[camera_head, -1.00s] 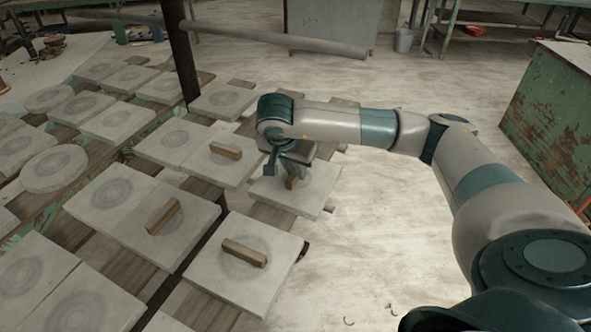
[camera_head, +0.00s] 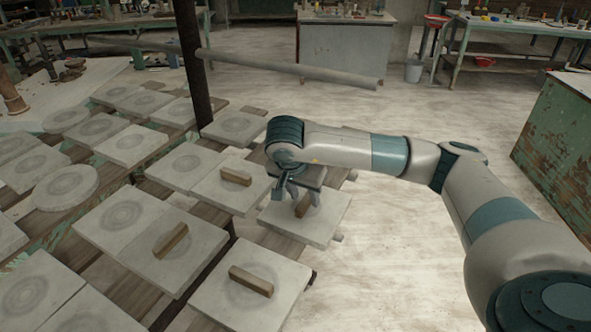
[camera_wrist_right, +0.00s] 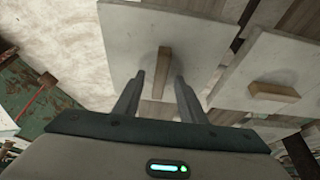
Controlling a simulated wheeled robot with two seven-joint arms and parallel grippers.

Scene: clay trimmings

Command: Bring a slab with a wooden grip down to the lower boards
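My right gripper (camera_head: 301,196) is over a square pale slab (camera_head: 325,219) at the right end of the rows. This slab has a wooden grip (camera_head: 304,208), partly hidden by the fingers. In the right wrist view the two fingers (camera_wrist_right: 160,80) are apart, with the wooden grip (camera_wrist_right: 164,68) in line with the gap between them; no contact shows. Other slabs with wooden grips lie nearby: one behind left (camera_head: 213,190), one at front left (camera_head: 140,250) and one in front (camera_head: 222,293). My left gripper is out of view.
Several plain slabs, square (camera_head: 122,215) and round (camera_head: 66,186), lie on wooden boards (camera_head: 100,272) to the left. A dark post (camera_head: 188,60) and a slanting pipe (camera_head: 290,68) stand behind. A green cabinet (camera_head: 560,150) is at right. The floor between is clear.

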